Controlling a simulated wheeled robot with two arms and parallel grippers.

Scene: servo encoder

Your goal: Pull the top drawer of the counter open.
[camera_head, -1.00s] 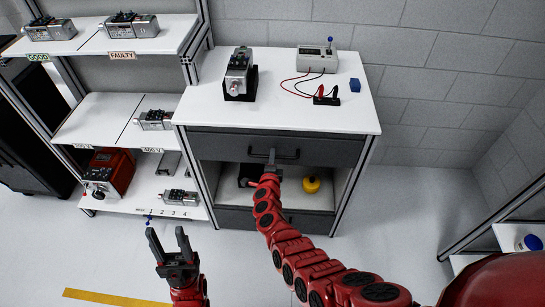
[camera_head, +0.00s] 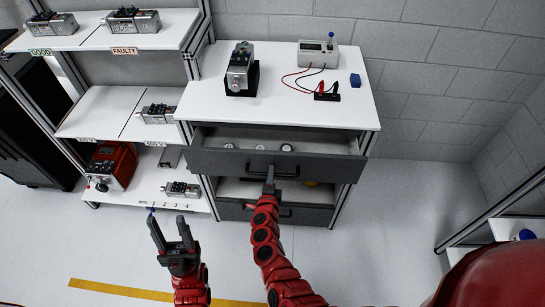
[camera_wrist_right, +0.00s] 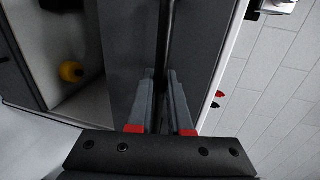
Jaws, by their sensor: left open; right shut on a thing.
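The counter's top drawer (camera_head: 225,162) is dark grey and stands partly open, with small round items (camera_head: 287,147) showing inside it. Its black bar handle (camera_head: 290,174) is on the front face. My right gripper (camera_head: 269,182) is shut on the handle. In the right wrist view the handle bar (camera_wrist_right: 166,40) runs between the fingers (camera_wrist_right: 160,100). My left gripper (camera_head: 172,234) is open and empty, low in front of the shelf and apart from the counter.
A shelf (camera_head: 100,120) with servos and a red box (camera_head: 112,165) stands left. The floor in front is clear.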

